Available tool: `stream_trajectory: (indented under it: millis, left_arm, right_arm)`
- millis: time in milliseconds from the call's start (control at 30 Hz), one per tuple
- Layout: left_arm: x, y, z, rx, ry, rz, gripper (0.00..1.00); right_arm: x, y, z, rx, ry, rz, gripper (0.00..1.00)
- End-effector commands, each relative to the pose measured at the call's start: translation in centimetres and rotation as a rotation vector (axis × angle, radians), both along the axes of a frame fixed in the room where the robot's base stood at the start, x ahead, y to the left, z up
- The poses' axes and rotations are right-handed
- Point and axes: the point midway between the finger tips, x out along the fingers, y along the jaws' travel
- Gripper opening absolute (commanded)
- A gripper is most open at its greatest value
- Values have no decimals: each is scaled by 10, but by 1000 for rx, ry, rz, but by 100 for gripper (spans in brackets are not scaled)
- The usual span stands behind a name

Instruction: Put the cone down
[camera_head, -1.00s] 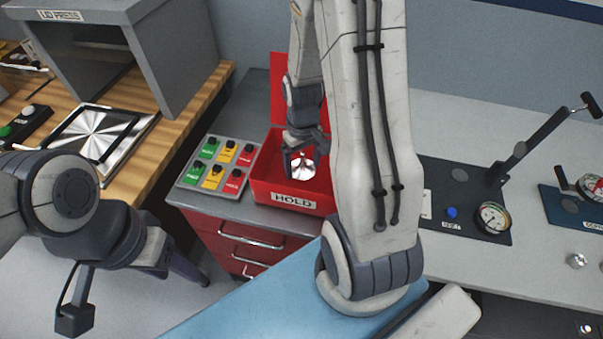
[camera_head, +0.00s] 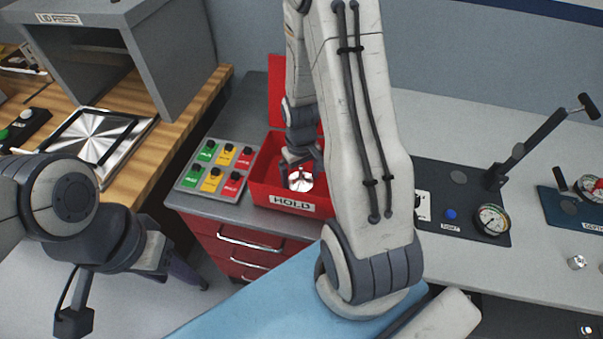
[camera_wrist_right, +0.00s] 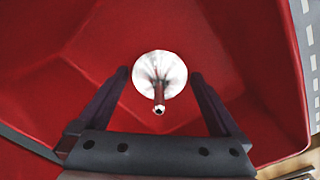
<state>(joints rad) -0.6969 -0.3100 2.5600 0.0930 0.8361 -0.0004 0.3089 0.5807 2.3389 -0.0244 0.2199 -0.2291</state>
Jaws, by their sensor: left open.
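The cone (camera_head: 301,180), a shiny silver piece with a round face, is inside the red HOLD bin (camera_head: 265,193). In the right wrist view the cone (camera_wrist_right: 160,78) shows as a bright disc with a thin stem, between the fingertips. My right gripper (camera_head: 300,158) is over the bin. In the wrist view its two dark fingers (camera_wrist_right: 160,85) stand apart with a gap on each side of the cone, so it is open. My left gripper (camera_head: 172,262) is at the left, away from the bin, open; its fingertips are hard to make out.
A panel of coloured switches (camera_head: 217,168) lies left of the bin on the grey-topped red cabinet (camera_head: 240,250). The bin's raised red lid stands behind it. A grey press (camera_head: 165,60) is at the back left. Gauges (camera_head: 490,219) stand on the right bench.

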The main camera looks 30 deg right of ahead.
Motion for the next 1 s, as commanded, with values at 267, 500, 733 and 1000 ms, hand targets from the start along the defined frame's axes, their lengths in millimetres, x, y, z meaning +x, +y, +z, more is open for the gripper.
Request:
stream_trajectory:
  millis: [267,500,733,1000]
  left_arm:
    - [0,0,1,0,0,0,50]
    - [0,0,1,0,0,0,50]
    - [0,0,1,0,0,0,50]
    - [0,0,1,0,0,0,50]
  right_arm:
    - [1,0,33,-2,-7,-1,100]
    - [2,0,86,-2,-7,-1,100]
    - [1,0,117,-1,-3,0,100]
    - [0,5,125,1,-1,10,100]
